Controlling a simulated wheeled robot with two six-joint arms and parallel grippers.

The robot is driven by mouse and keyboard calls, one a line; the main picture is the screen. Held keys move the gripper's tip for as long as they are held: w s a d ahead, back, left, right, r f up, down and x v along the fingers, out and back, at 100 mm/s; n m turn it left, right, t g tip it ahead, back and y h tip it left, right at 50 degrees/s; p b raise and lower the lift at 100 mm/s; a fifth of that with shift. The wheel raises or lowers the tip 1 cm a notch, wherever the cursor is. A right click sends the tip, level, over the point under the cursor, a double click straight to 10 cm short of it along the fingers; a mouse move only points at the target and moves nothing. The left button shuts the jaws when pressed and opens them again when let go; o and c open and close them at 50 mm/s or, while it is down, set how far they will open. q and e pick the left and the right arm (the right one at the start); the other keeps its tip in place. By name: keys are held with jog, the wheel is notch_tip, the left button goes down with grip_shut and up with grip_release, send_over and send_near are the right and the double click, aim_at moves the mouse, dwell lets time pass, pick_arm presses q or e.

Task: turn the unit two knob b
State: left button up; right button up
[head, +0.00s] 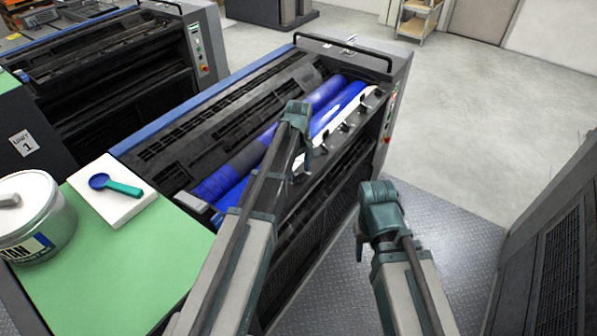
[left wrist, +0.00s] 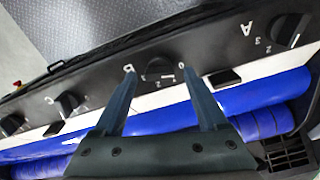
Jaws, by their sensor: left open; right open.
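The middle press unit (head: 180,140) has blue rollers and a strip with several knobs; its own number is not visible. In the left wrist view, knob b (left wrist: 158,68) is a dark knob on the black panel, with small white digits around it. My left gripper (head: 298,122) is over this strip and hides part of it. In the left wrist view its open fingers (left wrist: 158,76) reach toward knob b, one on each side; I cannot tell whether they touch it. My right gripper (head: 378,205) is open and empty, right of the unit above the metal floor.
Knob A (left wrist: 290,30) is right of knob b, and another dark knob (left wrist: 68,103) is left of it. Blue rollers (head: 335,95) lie beside the strip. A green-topped surface (head: 165,250) carries a tin (head: 35,220). A dark machine (head: 560,240) stands at right.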

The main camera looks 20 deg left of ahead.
pick_arm(q)
grip_shut()
